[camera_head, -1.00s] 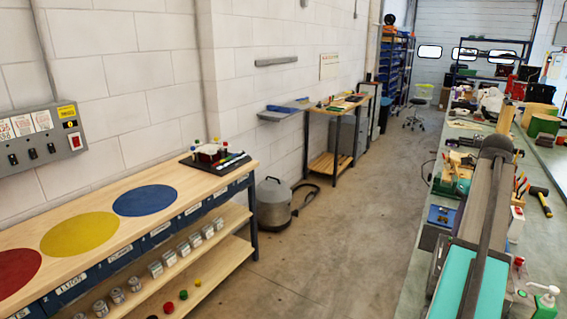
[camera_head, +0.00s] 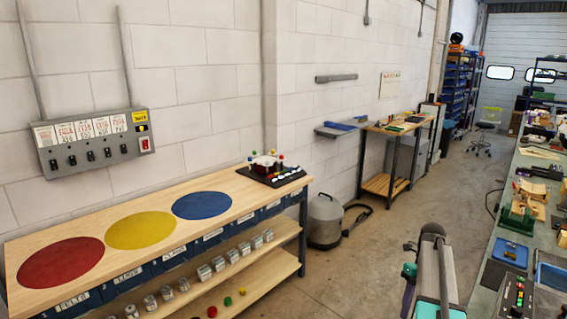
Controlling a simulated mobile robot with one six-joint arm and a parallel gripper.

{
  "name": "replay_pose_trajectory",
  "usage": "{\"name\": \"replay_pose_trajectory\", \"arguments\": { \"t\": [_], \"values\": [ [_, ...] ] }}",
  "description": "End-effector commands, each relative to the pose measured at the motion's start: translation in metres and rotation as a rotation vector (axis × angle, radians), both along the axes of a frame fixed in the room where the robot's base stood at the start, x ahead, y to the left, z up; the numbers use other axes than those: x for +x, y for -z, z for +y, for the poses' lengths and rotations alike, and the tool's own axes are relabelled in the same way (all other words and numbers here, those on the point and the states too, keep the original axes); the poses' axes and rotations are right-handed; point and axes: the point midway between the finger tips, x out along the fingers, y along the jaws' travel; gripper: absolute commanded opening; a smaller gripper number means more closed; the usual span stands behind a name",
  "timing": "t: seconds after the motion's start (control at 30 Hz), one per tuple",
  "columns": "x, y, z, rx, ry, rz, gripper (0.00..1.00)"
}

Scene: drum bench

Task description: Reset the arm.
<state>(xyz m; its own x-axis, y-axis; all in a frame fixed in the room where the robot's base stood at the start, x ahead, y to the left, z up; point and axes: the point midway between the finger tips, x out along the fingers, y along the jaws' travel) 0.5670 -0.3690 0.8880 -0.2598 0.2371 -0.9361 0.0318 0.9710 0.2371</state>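Part of what looks like my own arm (camera_head: 432,260) shows at the lower right, a dark grey link with a rounded top end and a turquoise panel near the bottom edge. It stands in front of the floor and the long bench on the right. I cannot make out my gripper or its fingers in this view. Nothing is visibly held.
A wooden bench (camera_head: 240,190) with red (camera_head: 60,262), yellow (camera_head: 140,230) and blue (camera_head: 202,205) discs runs along the left wall. A switch panel (camera_head: 95,142) hangs above. A grey drum (camera_head: 325,220) stands beyond. The aisle floor (camera_head: 400,215) is clear.

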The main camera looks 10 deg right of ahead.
Motion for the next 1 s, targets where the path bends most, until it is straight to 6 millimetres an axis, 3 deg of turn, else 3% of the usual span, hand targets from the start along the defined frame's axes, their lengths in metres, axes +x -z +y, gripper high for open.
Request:
{"name": "replay_pose_trajectory", "arguments": {
  "t": [0.1,0.47,0.77,1.0],
  "values": [
    [0.001,0.038,0.04,0.03,-0.073,0.033,0.43],
    [-0.015,0.136,0.146,0.123,-0.339,0.093,0.43],
    [-0.054,0.209,0.225,0.223,-0.616,0.12,0.43],
    [-0.097,0.259,0.279,0.322,-0.866,0.128,0.43]
  ]
}}
